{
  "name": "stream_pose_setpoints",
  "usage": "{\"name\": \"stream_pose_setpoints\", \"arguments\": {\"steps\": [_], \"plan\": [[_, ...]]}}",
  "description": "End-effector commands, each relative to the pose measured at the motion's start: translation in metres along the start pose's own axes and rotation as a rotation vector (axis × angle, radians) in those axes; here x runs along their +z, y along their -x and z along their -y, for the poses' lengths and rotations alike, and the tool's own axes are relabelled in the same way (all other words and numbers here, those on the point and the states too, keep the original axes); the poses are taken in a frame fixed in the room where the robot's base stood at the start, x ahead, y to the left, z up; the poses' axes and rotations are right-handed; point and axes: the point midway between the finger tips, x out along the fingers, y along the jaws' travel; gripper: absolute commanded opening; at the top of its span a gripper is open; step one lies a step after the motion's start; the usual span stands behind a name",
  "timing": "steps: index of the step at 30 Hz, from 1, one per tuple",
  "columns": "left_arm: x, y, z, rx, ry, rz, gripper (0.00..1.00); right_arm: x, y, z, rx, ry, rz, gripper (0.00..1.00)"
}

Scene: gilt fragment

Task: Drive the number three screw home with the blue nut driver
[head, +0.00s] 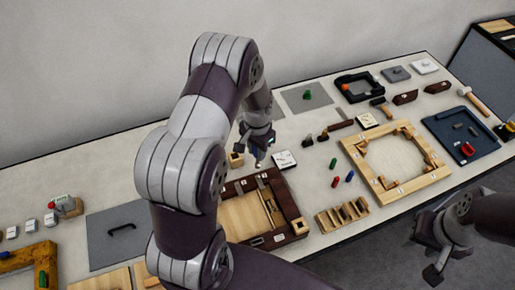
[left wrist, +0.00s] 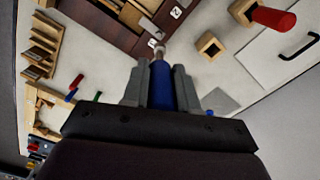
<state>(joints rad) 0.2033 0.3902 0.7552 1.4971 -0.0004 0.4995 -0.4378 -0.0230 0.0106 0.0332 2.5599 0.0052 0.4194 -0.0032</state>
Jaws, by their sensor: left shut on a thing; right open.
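My left gripper (head: 259,158) is shut on the blue nut driver (left wrist: 161,88), which shows in the left wrist view between the two fingers (left wrist: 160,90). Its blue handle leads to a pale metal end directed at the dark brown frame (left wrist: 118,34). I cannot tell whether that end touches anything. The frame also shows in the head view (head: 292,207), below and right of my left gripper and partly behind my left arm. A small white label (left wrist: 176,12) is on the frame. I cannot make out the number three screw. My right gripper (head: 434,273) is open and empty at lower right, off the table.
An empty wooden block (left wrist: 209,46) and a red-handled tool (left wrist: 272,18) in another block are near the nut driver. A light wooden frame (head: 437,172), a slotted wooden rack (head: 343,216) and a blue tray (head: 446,130) are to the right.

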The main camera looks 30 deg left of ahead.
Motion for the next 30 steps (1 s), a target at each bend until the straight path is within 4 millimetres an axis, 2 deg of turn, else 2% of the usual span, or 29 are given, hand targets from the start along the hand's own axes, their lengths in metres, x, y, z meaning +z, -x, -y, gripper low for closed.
{"name": "stream_pose_setpoints", "arguments": {"steps": [21, 30], "plan": [[0.0, -0.053, 0.0, 0.0, 0.0, -0.001, 0.0, 0.005, -0.038, 0.0, 0.0, 0.0, 0.0, 0.43], [0.0, -0.057, 0.0, 0.0, 0.0, 0.0, 0.0, 0.005, -0.04, 0.0, 0.0, 0.0, 0.0, 0.43]]}}
